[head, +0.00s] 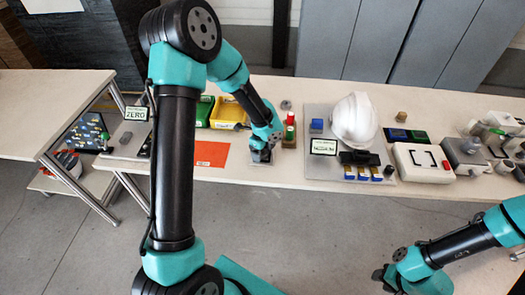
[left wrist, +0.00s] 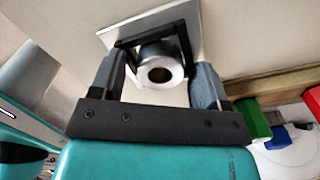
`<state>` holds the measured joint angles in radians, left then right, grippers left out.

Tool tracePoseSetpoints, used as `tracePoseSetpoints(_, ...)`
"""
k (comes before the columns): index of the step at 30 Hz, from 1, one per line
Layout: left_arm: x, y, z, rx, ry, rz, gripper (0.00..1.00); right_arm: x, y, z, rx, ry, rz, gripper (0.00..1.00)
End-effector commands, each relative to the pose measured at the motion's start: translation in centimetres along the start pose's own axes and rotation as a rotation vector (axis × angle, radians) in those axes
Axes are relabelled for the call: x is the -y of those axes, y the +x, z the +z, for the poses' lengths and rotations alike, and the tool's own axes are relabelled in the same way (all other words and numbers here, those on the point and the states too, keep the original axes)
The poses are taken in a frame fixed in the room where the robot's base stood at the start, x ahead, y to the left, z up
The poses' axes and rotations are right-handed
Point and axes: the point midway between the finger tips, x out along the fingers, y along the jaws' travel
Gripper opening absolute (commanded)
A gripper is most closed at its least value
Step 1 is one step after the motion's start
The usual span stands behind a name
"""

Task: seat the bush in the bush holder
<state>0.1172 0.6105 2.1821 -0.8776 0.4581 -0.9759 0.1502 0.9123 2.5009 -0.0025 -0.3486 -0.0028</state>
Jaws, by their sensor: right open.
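The bush is a short silver ring with a dark bore (left wrist: 160,73), seen between my left fingers in the left wrist view. My left gripper (left wrist: 155,50) has its dark fingertips against the sides of the bush. Behind the bush is a flat pale grey plate (left wrist: 120,33), which shows under my left gripper (head: 261,155) in the head view. The gap between bush and plate cannot be judged. The bush is hidden in the head view. I cannot clearly pick out the bush holder. My right gripper (head: 383,276) is open and empty at the lower right, off the table.
An orange mat (head: 211,154) lies left of my left gripper. Yellow (head: 227,112) and green bins stand behind it. A white helmet shell (head: 354,119) sits on a grey board to the right, near a white box (head: 422,162) with a red button.

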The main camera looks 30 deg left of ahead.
Motion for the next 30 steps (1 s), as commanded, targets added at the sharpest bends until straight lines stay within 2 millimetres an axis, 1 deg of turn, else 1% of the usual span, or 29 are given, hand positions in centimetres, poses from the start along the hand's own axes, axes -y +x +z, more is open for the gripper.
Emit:
tracePoseSetpoints(8,-0.1,0.1,0.0,-0.001,0.000,0.002,0.75,0.0,0.0,0.0,0.000,0.000,0.000,0.43)
tracePoseSetpoints(11,-0.1,-0.2,0.0,0.000,-0.001,0.001,0.75,0.0,0.0,0.0,0.000,0.000,0.000,0.43)
tracePoseSetpoints(14,0.0,-0.9,0.0,0.001,-0.002,-0.001,0.75,0.0,0.0,0.0,0.000,0.000,0.000,0.43)
tracePoseSetpoints(17,0.1,-2.2,0.1,0.002,-0.002,-0.002,0.75,0.0,0.0,0.0,0.000,0.000,0.000,0.43)
tracePoseSetpoints(20,0.1,-3.9,0.0,0.001,-0.001,-0.003,0.75,0.0,0.0,0.0,0.000,0.000,0.000,0.43)
tracePoseSetpoints(30,0.1,-10.4,0.0,0.001,-0.001,-0.005,0.75,0.0,0.0,0.0,0.000,0.000,0.000,0.43)
